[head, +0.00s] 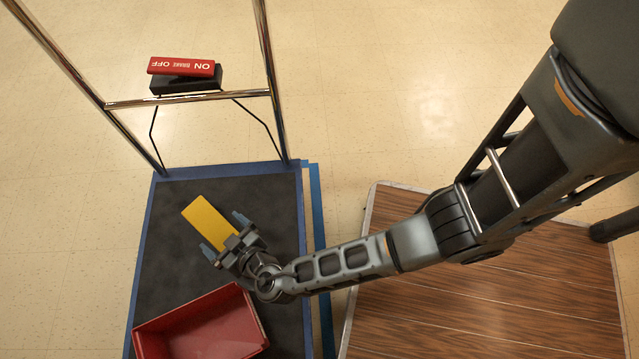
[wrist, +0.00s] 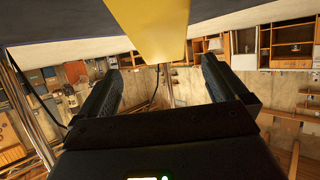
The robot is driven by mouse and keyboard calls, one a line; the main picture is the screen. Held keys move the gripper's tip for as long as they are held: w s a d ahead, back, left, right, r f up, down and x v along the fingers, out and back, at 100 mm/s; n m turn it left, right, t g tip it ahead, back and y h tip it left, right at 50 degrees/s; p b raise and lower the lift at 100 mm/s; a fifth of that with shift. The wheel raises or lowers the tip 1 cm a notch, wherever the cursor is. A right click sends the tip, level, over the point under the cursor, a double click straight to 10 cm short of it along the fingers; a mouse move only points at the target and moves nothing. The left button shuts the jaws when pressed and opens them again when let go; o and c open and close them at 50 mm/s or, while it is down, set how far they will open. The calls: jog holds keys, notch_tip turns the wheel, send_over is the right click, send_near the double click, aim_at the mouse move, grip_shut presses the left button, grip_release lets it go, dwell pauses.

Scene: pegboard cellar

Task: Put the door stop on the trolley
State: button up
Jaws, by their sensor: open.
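The yellow door stop (head: 210,221) lies on the dark deck of the trolley (head: 175,265), near the deck's middle. My gripper (head: 223,234) is low over the deck at the door stop's lower right end. Its two fingers are spread apart and empty. In the wrist view the door stop (wrist: 148,28) shows at the top, just beyond the open fingertips, against the dark deck. It looks apart from both fingers, and its far end is cut off by the frame edge.
A red bin (head: 248,300) stands on the trolley's near end. A wood-topped table (head: 480,310) stands to the right. Open floor (head: 400,90) lies beyond.

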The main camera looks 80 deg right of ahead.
jog(key=shift+n+g+y, duration=0.8)
jog(key=shift+y, duration=0.1)
jog(key=s+d, duration=0.1)
jog(key=s, duration=0.2)
jog(key=s+d, duration=0.1)
jog(key=s, duration=0.2)
jog(key=s+d+f, duration=0.1)
jog(key=s, duration=0.1)
jog(key=shift+s, duration=0.4)
jog(key=s+a+r+n+t+y, duration=0.1)
jog(key=s+r+n+y, duration=0.1)
jog(key=s+r, duration=0.6)
jog(key=s+a+r+n+y, duration=0.1)
jog(key=s+r+y, duration=0.2)
jog(key=s+r, duration=0.55)
notch_tip(320, 180, up, 19)
jog(key=s+t, duration=0.2)
jog(key=t, duration=0.1)
jog(key=shift+s+d+n+t+h, duration=0.2)
jog(key=shift+s+n+t+h, duration=0.1)
jog(key=shift+n+h, duration=0.1)
jog(key=shift+r, duration=0.15)
notch_tip(320, 180, up, 29)
jog(key=p, duration=2.9)
